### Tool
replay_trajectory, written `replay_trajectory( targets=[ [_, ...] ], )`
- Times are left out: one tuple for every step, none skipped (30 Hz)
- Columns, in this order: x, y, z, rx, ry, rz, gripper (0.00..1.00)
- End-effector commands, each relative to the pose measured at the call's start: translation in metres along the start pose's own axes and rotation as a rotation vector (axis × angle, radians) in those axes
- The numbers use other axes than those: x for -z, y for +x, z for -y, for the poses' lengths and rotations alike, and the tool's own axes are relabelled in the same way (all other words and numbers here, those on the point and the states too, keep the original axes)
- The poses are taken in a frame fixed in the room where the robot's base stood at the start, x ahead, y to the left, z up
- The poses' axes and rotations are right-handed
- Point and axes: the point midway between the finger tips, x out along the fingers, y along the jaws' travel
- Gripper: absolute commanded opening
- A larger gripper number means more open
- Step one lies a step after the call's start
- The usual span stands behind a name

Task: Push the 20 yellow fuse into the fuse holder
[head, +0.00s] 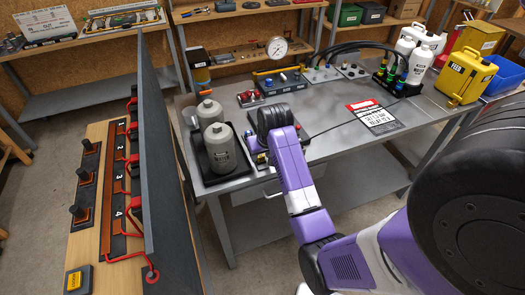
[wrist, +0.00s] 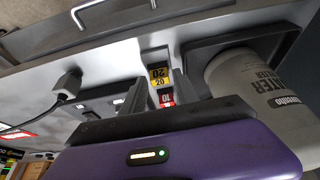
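The yellow fuse (wrist: 158,76), marked 20, shows in the wrist view between and just past the tips of my gripper (wrist: 159,82). My gripper's two dark fingers are apart, with a narrow gap on either side of the fuse. A red fuse (wrist: 166,99), marked 10, shows closer to the palm, in line between the fingers. I cannot make out the fuse holder clearly or tell whether the yellow fuse sits in it. In the head view my arm's wrist hides most of this spot.
A grey bottle (wrist: 258,82) in a black tray stands close to the right finger in the wrist view. The tray (head: 240,172) is left of my wrist in the head view. A dark cable (wrist: 60,90) lies on the left.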

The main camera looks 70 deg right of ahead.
Motion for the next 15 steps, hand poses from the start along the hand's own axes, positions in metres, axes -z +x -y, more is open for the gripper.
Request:
replay_trajectory(
  targets=[
    [-0.0003, 0.0012, 0.0, 0.0, 0.0, 0.001, 0.36],
    [-0.0003, 0.0016, 0.0, 0.0, 0.0, 0.001, 0.36],
    [-0.0003, 0.0018, 0.0, 0.0, 0.0, 0.001, 0.36],
    [-0.0003, 0.0018, 0.0, 0.0, 0.0, 0.001, 0.36],
    [-0.0003, 0.0018, 0.0, 0.0, 0.0, 0.0, 0.36],
    [-0.0002, 0.0017, 0.0, 0.0, 0.0, 0.0, 0.36],
    [-0.0002, 0.0017, 0.0, 0.0, 0.0, 0.0, 0.36],
    [-0.0002, 0.0016, 0.0, 0.0, 0.0, 0.0, 0.36],
    [-0.0002, 0.0016, 0.0, 0.0, 0.0, 0.0, 0.28],
    [-0.0002, 0.0015, 0.0, 0.0, 0.0, 0.0, 0.23],
    [-0.0001, 0.0015, 0.0, 0.0, 0.0, 0.0, 0.17],
    [-0.0001, 0.0015, 0.0, 0.0, 0.0, 0.0, 0.09],
    [-0.0001, 0.0014, 0.0, 0.0, 0.0, 0.0, 0.03],
    [-0.0001, 0.0014, 0.0, 0.0, 0.0, 0.0, 0.0],
    [0.0, 0.0014, 0.0001, 0.0, 0.0, 0.0, 0.0]
  ],
)
